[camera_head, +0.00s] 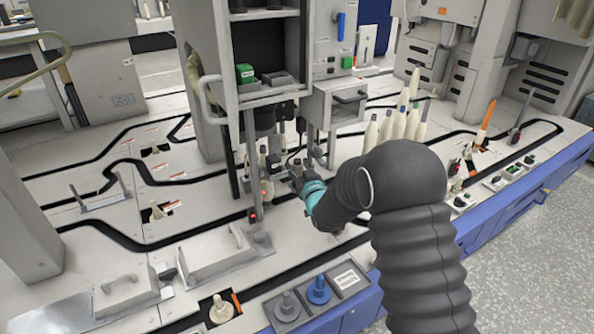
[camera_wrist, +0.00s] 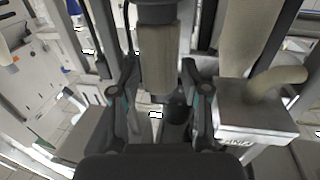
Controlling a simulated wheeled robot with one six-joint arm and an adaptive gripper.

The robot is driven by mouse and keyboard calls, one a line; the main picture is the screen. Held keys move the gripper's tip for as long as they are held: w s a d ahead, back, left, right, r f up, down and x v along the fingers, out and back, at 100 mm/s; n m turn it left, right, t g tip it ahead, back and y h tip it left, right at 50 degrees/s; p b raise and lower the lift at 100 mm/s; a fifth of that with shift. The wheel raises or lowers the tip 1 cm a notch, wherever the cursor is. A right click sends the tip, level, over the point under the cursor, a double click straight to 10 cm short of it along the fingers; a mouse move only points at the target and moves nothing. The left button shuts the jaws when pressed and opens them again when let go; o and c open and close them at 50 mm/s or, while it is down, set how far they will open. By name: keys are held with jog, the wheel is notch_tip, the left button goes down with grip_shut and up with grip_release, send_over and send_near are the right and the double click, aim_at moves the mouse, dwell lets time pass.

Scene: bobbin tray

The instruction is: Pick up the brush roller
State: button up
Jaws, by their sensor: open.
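In the wrist view a brown-grey upright cylinder with a dark top, which looks like the brush roller (camera_wrist: 157,58), stands between the two fingers of my gripper (camera_wrist: 159,76). The fingers are apart, one on each side of it, and gaps seem to show on both sides. In the head view my gripper (camera_head: 298,181) is at the machine's upright frame, partly hidden by my arm. I cannot make out the roller clearly in the head view.
A metal box (camera_wrist: 255,122) with a curved handle is close to the right finger. Metal posts (camera_head: 251,150) stand near my gripper. White bobbins (camera_head: 398,124) stand to the right. A tray (camera_head: 333,304) with a grey and a blue peg lies at the front edge.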

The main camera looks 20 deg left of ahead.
jog(key=shift+w+a, duration=0.2)
jog(key=shift+w, duration=0.05)
grip_shut()
jog(key=shift+r, duration=0.1)
